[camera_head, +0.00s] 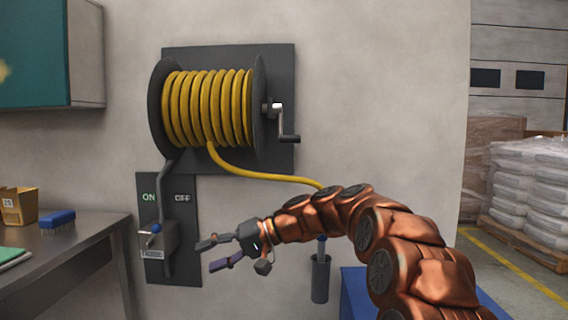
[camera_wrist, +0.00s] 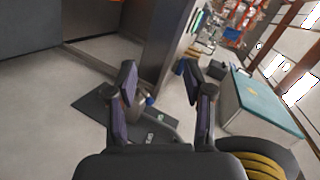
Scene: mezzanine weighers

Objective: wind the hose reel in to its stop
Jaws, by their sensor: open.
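The hose reel, a dark drum (camera_head: 158,115) wound with several turns of yellow hose (camera_head: 208,108), is fixed to a dark wall plate (camera_head: 230,55). Its crank handle (camera_head: 288,130) sticks out on the right side, with the grip at the lower right. A length of hose (camera_head: 255,173) hangs off the drum and runs right, where my arm hides its end. My gripper (camera_head: 208,257) is open and empty, below the reel and apart from the crank, right of the lever panel. In the wrist view my gripper (camera_wrist: 165,98) faces the panel; part of the reel's yellow hose (camera_wrist: 255,166) shows lower right.
A panel (camera_head: 183,225) marked ON and OFF carries a blue-knobbed lever (camera_head: 156,229) near my gripper. A bench (camera_head: 85,235) with a yellow bin (camera_head: 18,206) and blue brush (camera_head: 57,222) stands left, under a teal-doored cabinet (camera_head: 35,55). A dark holder (camera_head: 320,278) hangs below my arm.

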